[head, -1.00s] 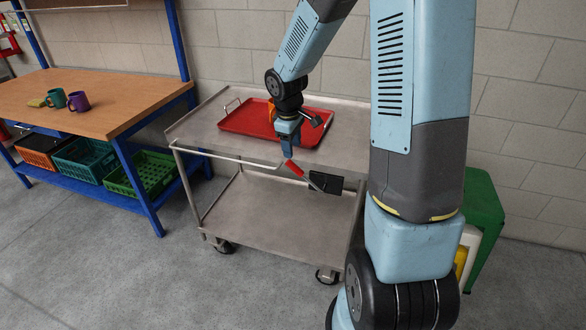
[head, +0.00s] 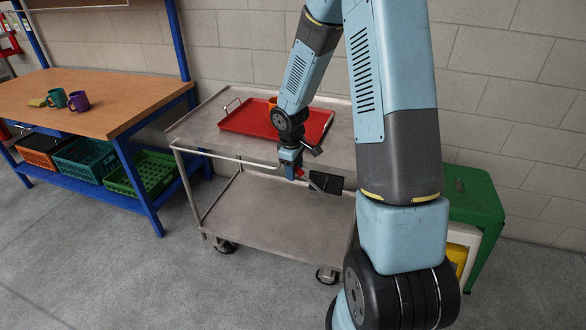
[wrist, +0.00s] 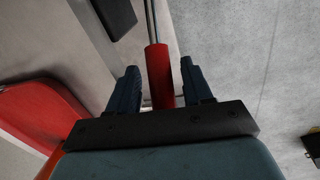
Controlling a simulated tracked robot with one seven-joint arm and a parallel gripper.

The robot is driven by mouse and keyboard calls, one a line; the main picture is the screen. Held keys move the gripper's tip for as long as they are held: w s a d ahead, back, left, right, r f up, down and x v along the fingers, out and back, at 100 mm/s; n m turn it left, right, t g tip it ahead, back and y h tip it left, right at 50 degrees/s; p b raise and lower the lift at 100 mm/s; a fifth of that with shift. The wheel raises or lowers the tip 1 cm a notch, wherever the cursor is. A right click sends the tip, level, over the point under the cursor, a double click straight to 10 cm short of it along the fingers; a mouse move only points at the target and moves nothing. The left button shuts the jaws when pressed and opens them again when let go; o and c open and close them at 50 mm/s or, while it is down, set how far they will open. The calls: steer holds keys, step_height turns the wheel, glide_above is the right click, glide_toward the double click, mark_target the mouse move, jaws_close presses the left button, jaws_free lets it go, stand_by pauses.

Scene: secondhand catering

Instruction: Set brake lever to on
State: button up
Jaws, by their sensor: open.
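The brake lever has a red grip (wrist: 159,75) and a thin metal rod (head: 317,185) that runs from a dark plate (head: 326,181) at the cart's front side. In the head view the lever slants up to the left from the plate. The red grip is partly hidden there by my gripper (head: 291,172). In the wrist view my gripper (wrist: 160,68) is open, with one blue finger on each side of the red grip and a gap at both sides. The grip lies between the fingers without being clamped.
The steel cart (head: 205,122) carries a red tray (head: 258,118) with an orange mug (head: 272,102) on it. A wooden workbench (head: 120,97) with mugs and crates stands at left. A green stool (head: 474,200) is at right. Floor in front of the cart is clear.

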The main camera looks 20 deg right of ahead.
jaws_close()
stand_by(0.3)
steer(key=shift+d, duration=0.15)
